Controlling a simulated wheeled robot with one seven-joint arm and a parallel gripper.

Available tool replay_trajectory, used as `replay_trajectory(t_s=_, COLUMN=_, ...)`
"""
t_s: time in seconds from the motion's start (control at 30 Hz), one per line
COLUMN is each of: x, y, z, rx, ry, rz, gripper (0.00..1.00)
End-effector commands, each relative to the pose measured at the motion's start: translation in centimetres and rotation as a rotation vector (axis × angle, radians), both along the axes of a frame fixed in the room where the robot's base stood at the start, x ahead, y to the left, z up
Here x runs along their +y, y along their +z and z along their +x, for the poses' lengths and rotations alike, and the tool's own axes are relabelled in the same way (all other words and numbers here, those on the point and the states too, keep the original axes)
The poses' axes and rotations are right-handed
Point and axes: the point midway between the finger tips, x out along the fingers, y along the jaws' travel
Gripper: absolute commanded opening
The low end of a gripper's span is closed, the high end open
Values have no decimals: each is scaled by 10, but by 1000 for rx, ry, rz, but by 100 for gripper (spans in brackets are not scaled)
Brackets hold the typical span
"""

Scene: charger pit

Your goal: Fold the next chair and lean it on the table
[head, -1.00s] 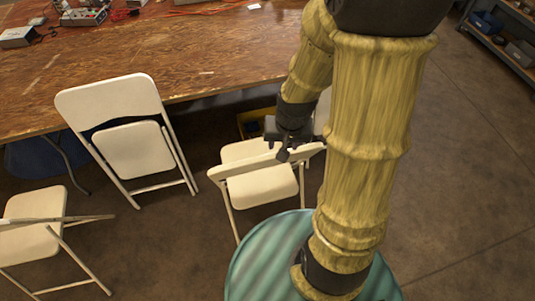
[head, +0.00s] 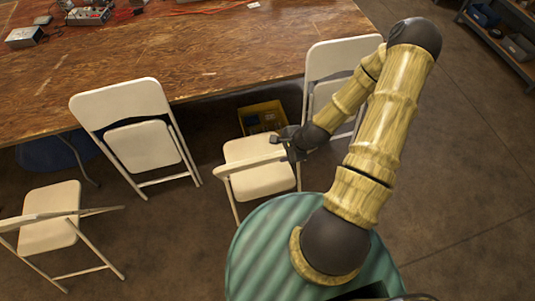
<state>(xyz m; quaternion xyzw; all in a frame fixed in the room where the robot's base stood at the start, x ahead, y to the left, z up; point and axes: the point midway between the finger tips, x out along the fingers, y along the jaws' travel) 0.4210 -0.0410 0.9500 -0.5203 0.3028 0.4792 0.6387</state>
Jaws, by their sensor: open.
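A white open chair (head: 256,180) stands in the middle of the floor, its backrest bar toward me. My gripper (head: 287,152) is open at the right end of that bar. I cannot tell whether the bar is between its fingers. A second open white chair (head: 48,232) stands at the lower left. One folded white chair (head: 122,104) leans on the front edge of the wooden table (head: 200,50). Another folded white chair (head: 330,57) leans on the table's right part, partly hidden by my arm.
A yellow bin (head: 262,113) with things in it stands under the table edge, behind the middle chair. Electronic boxes (head: 88,15) and red cables lie on the tabletop. A shelf (head: 505,40) stands at the upper right. The floor on the right is clear.

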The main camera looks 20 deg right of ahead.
Motion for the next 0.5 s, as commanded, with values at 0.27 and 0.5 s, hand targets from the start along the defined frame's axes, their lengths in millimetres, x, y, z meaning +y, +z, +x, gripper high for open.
replay_trajectory(t_s=0.27, x=-1, y=-1, z=0, rx=0, ry=-5, rz=1, gripper=47)
replay_trajectory(t_s=0.5, x=3, y=-17, z=5, rx=0, ry=-2, rz=0, gripper=47)
